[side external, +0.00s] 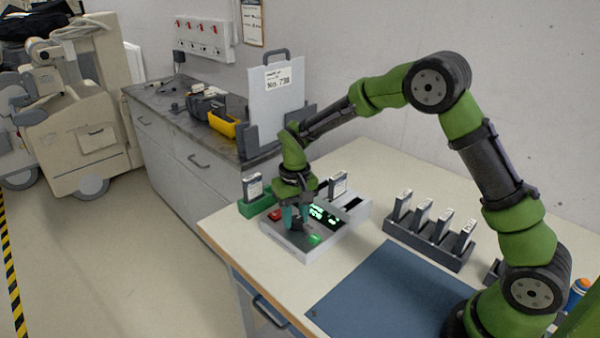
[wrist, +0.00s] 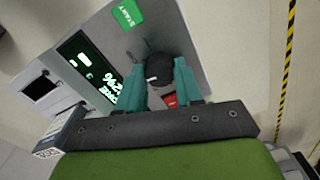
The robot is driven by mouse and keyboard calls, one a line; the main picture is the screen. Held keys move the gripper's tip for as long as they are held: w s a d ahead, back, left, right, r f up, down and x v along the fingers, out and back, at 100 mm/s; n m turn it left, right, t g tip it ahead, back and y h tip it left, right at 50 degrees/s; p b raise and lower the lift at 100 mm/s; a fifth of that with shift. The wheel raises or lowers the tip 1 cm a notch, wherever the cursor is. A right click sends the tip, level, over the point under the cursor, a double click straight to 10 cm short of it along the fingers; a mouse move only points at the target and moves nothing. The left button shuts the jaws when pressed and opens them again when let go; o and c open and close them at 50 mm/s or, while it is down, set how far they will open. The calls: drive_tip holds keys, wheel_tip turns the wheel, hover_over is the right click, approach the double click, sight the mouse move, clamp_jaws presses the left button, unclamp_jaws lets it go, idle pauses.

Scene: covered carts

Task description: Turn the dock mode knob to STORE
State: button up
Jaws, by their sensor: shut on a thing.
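The dock (side external: 290,247) is a light grey box on the table with a lit green display (side external: 322,213). In the wrist view, the mode knob (wrist: 157,66) is round and black with a white mark on it. My gripper (side external: 294,222) points down over the dock. In the wrist view, its teal fingers (wrist: 159,74) stand on both sides of the knob and are shut on it. The wrist view shows the display (wrist: 95,75) with green lettering, rotated and partly cut off by a finger. The position labels around the knob cannot be read.
A green START button (wrist: 127,14) and a red button (wrist: 170,101) sit close to the knob. A module stands in a green holder (side external: 256,207) behind the dock. A dark rack (side external: 428,245) with several modules stands to the right. A blue mat (side external: 390,290) lies in front.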

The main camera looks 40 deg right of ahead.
sight(295, 218)
drive_tip(key=shift+n, duration=0.6)
drive_tip(key=o, duration=1)
drive_tip(key=shift+o, duration=0.2)
drive_tip(key=shift+r, duration=0.1)
wheel_tip(295, 218, up, 17)
